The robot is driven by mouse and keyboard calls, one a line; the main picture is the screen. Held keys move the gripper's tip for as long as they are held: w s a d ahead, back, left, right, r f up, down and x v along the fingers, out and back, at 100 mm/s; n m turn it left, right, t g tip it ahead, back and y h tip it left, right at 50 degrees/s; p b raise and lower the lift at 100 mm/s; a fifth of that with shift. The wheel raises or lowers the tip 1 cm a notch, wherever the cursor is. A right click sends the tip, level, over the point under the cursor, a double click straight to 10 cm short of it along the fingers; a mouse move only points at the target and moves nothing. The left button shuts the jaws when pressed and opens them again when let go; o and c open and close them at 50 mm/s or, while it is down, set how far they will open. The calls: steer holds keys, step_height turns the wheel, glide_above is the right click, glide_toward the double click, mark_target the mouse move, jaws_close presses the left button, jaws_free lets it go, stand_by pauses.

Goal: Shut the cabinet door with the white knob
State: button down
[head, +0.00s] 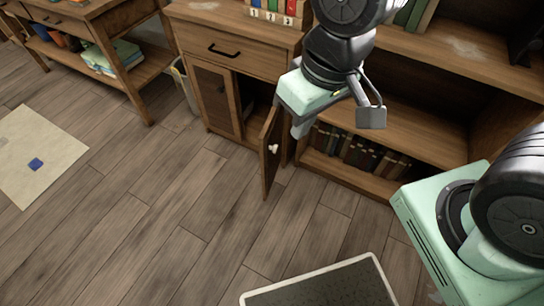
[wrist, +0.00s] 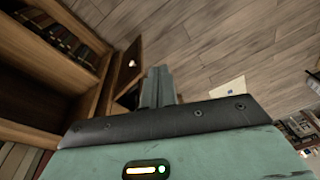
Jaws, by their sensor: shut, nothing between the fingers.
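The wooden cabinet (head: 243,62) has a drawer on top and two doors below. Its right door (head: 268,165) stands open, swung out toward me, with a white knob (head: 274,148) on the face turned to the right. The left door (head: 212,97) is closed. My gripper (head: 300,130) is shut and empty, pointing down just right of the open door, near its upper part. In the wrist view the shut fingers (wrist: 158,86) are beside the door (wrist: 122,75), and the knob (wrist: 131,64) shows left of them. I cannot tell whether the fingers touch the door.
A bookshelf (head: 430,125) with a row of books (head: 360,150) adjoins the cabinet on the right. A wooden table (head: 125,75) and a bin (head: 183,82) stand to the left. A pale mat (head: 35,150) lies on the floor. The floor before the door is clear.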

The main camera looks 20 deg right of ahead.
steer(key=w+d+f+m+t+b, duration=0.1)
steer(key=w+f+m+b, duration=0.1)
steer(key=w+f+b, duration=0.3)
steer(key=w+f+m+t+y+b, duration=0.15)
steer(key=f+b, duration=0.25)
steer(key=f, duration=0.4)
steer(key=w+d+f+m+h+b, duration=0.1)
steer(key=w+f+m+b, duration=0.1)
steer(key=w+f+b, duration=0.3)
steer(key=m+t+b, duration=0.3)
steer(key=m+b, duration=0.2)
steer(key=b, duration=0.9)
glide_toward(266, 148)
steer(key=x, duration=0.5)
steer(key=shift+d+f, duration=0.15)
steer(key=shift+f, duration=0.05)
steer(key=shift+t, duration=0.25)
